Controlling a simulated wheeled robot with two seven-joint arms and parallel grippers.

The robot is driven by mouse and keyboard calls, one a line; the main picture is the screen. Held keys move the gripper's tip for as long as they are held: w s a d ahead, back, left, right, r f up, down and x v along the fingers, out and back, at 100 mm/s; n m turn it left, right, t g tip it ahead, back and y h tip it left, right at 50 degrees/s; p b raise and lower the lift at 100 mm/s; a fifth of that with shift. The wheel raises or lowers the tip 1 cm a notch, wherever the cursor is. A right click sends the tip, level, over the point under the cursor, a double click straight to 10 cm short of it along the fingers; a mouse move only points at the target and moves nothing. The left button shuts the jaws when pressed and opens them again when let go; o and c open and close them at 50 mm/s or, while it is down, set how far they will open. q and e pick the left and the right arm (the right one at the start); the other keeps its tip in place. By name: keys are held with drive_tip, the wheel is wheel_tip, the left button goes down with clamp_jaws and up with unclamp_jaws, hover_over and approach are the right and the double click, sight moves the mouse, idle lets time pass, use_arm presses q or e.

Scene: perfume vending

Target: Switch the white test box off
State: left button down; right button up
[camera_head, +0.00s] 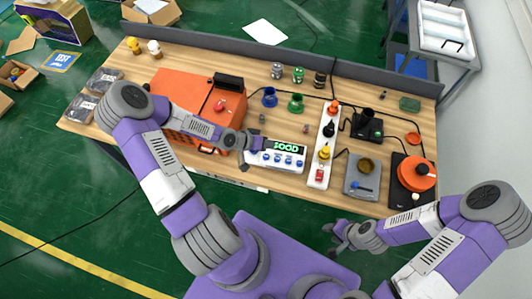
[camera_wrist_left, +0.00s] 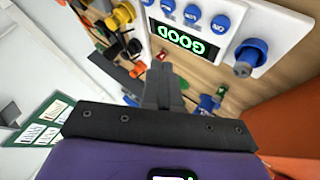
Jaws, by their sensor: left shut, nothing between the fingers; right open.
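The white test box (camera_head: 258,158) stands near the front edge of the table, with a lit green "GOOD" display (camera_head: 286,147) and a row of blue knobs. In the left wrist view the box (camera_wrist_left: 275,22) appears upside down, its display (camera_wrist_left: 185,40) lit and a larger blue knob (camera_wrist_left: 248,56) at its right end. My left gripper (camera_head: 245,158) is shut and empty at the box's left end; its fingers (camera_wrist_left: 165,80) show just below the display in the wrist view. Contact cannot be told. My right gripper (camera_head: 334,237) is open and empty, off the table's front edge.
An orange machine (camera_head: 190,98) stands left of the box. A white power strip (camera_head: 322,160) with coloured plugs lies to the right. Blue and green cups (camera_head: 296,103) stand behind. A grey scale-like device (camera_head: 362,178) and an orange round device (camera_head: 415,172) are further right.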

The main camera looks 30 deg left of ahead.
use_arm(q)
drive_tip(key=shift+w+a+r+t, duration=0.15)
drive_tip(key=shift+a+r, duration=0.1)
drive_tip(key=shift+a, duration=0.2)
drive_tip(key=shift+w+a+r+t, duration=0.1)
drive_tip(key=shift+a+r+t, duration=0.1)
drive_tip(key=shift+a, duration=0.25)
drive_tip(key=shift+f, duration=0.15)
drive_tip(key=b, duration=0.7)
hover_over(264, 157)
wheel_tip(264, 157, down, 7)
drive_tip(key=shift+f, duration=0.1)
drive_tip(key=shift+f+b, duration=0.45)
drive_tip(key=shift+f, duration=0.25)
idle(0.6)
drive_tip(key=shift+f, duration=0.4)
